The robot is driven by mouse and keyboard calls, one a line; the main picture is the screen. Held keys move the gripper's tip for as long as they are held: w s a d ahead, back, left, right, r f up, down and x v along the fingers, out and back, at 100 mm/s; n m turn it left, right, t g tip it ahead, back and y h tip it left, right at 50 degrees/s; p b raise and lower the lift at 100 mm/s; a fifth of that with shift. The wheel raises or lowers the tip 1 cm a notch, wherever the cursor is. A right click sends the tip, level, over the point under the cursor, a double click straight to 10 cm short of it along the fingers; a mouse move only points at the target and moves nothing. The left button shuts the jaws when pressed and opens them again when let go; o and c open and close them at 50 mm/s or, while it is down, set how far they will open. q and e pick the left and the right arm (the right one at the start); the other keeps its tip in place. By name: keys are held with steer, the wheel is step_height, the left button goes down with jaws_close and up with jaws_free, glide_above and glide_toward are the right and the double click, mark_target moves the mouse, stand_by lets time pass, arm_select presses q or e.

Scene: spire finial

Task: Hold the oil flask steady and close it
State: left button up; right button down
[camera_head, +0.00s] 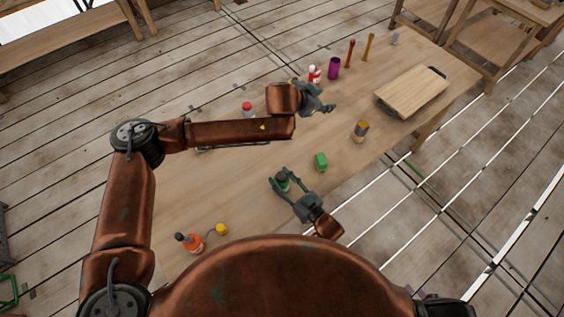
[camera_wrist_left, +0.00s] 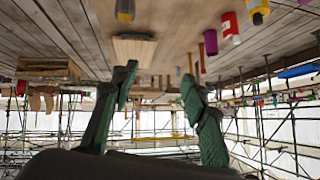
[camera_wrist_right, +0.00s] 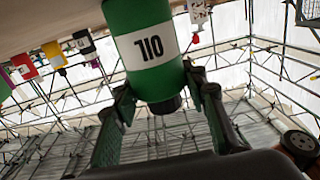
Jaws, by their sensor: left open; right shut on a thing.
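The oil flask (camera_wrist_right: 150,50) is green with a white label and a dark neck, upside down in the right wrist view. In the head view only a bit of its green (camera_head: 283,180) shows between the fingers. My right gripper (camera_head: 281,177) is shut on the flask at the near edge of the table. I cannot tell whether the dark neck end has a lid on it. My left gripper (camera_head: 326,103) is open and empty above the table, farther back than the flask. Its two fingers show apart in the left wrist view (camera_wrist_left: 158,85).

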arm_select(q)
steer(key=s+a+f+n+g+y, duration=0.35)
steer(key=s+a+f, duration=0.3)
steer(key=f, duration=0.25)
steer(key=n+g+y, duration=0.2)
steer(key=g+y, duration=0.2)
glide_above(281, 175)
steer(key=f, duration=0.4)
steer(key=shift+s+d+f, duration=0.1)
steer(key=shift+s+f, duration=0.05)
steer(key=shift+s, duration=0.05)
steer(key=shift+w+f, duration=0.1)
steer(key=shift+f, duration=3.9)
steer(key=shift+c, duration=0.3)
jaws_close()
steer(key=m, duration=0.7)
